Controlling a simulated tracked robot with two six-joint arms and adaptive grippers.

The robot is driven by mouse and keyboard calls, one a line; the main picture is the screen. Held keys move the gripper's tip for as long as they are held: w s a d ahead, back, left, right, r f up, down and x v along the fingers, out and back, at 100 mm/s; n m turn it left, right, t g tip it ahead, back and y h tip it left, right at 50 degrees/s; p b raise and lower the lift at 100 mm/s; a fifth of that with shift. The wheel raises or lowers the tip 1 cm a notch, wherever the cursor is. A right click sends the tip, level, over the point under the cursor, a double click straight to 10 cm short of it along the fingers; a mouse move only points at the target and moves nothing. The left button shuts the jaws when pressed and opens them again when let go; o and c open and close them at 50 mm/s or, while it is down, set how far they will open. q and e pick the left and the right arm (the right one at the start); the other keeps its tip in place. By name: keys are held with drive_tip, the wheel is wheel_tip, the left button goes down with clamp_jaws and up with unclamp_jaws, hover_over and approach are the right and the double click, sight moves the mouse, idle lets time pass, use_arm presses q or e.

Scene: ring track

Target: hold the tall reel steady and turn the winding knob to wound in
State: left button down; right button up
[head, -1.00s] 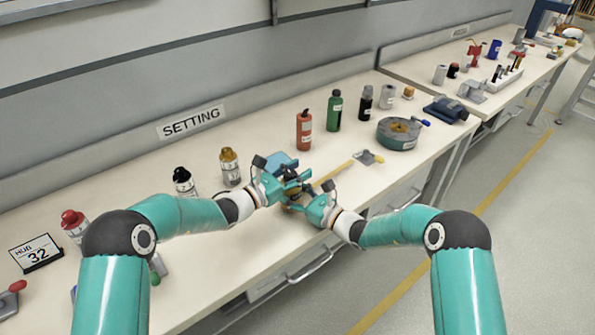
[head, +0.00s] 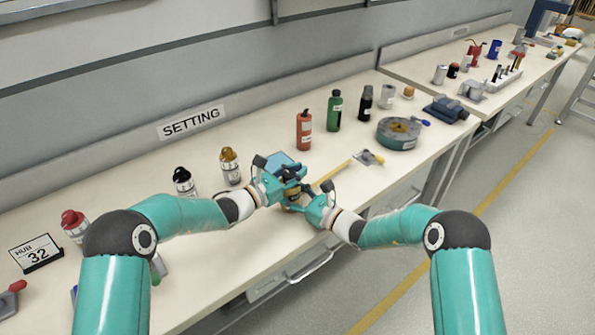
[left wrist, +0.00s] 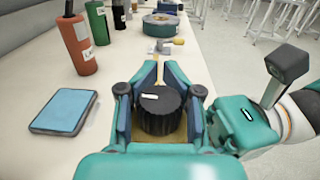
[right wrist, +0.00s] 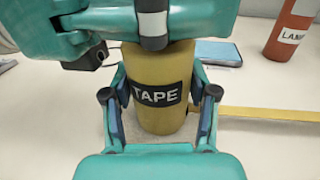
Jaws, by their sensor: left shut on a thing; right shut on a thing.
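The tall reel (right wrist: 165,70) is a yellow-brown upright cylinder with a black TAPE label, best seen in the right wrist view. A yellow tape strip (right wrist: 270,113) runs out from its side. My right gripper (right wrist: 160,108) is shut around the reel's body, a finger on each side. The winding knob (left wrist: 160,112) is a black ribbed cap with a white mark on top of the reel. My left gripper (left wrist: 160,100) is shut on the knob from above, a finger on each side. In the head view both grippers mostly hide the reel.
A blue flat pad (left wrist: 63,111) lies beside the reel. An orange bottle (head: 304,130) and a green bottle (head: 335,111) stand behind it. A round green-rimmed drum (head: 398,134) sits to the right. The bench front is mostly clear.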

use_arm(q)
drive_tip(key=shift+g, duration=0.3)
drive_tip(key=shift+s+d+r+m+g+h, duration=0.1)
drive_tip(key=shift+s+m+g+h, duration=0.1)
drive_tip(key=shift+m+g+h, duration=1)
drive_tip(key=shift+s+m+g+h, duration=0.15)
drive_tip(key=shift+m+g+h, duration=0.45)
drive_tip(key=shift+m+g, duration=1.1)
drive_tip(key=shift+s+g, duration=0.1)
drive_tip(key=shift+g, duration=1)
drive_tip(key=c, duration=1.1)
unclamp_jaws()
drive_tip(key=shift+s, duration=0.1)
